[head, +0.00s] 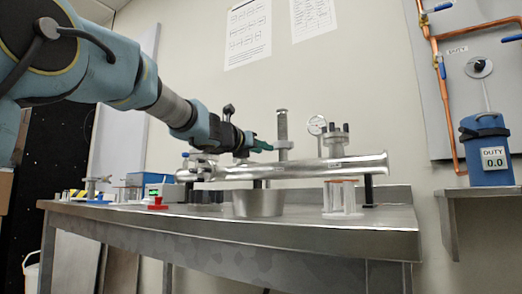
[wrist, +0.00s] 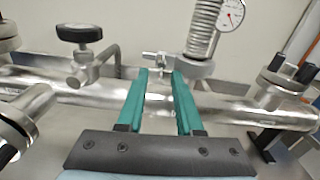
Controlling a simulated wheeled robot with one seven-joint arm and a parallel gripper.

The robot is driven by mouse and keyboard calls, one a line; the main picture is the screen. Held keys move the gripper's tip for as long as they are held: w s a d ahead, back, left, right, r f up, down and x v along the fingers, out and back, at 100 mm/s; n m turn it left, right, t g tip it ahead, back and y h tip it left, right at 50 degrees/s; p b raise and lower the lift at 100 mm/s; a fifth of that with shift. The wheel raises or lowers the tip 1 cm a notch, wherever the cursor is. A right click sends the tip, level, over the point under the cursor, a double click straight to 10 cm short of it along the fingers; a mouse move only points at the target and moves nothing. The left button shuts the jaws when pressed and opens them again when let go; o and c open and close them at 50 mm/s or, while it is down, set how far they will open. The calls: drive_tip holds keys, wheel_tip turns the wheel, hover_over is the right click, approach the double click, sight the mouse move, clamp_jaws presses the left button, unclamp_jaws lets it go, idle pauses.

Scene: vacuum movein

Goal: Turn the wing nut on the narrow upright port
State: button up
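The narrow upright port (head: 282,128) rises from the long steel tube in the head view; its ribbed column (wrist: 204,28) stands right of centre in the wrist view. At its base is a clamped flange (wrist: 196,68), with a small silvery wing nut (wrist: 154,58) on the left side. My gripper (wrist: 160,73) has two green fingers with a clear gap between them. Their tips are just short of the wing nut, which shows beyond the gap; contact cannot be told. In the head view my gripper (head: 270,147) reaches the port from the left, and the wing nut is too small to see.
The horizontal steel tube (head: 310,168) runs below the fingers. A black-knobbed valve (wrist: 80,32) is at left, and a pressure gauge (head: 317,125) stands behind. A bolted flange port (head: 335,140) is at right. The bench (head: 330,232) has free room at its front.

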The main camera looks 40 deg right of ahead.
drive_tip(key=v, duration=1)
drive_tip(key=shift+a, duration=0.35)
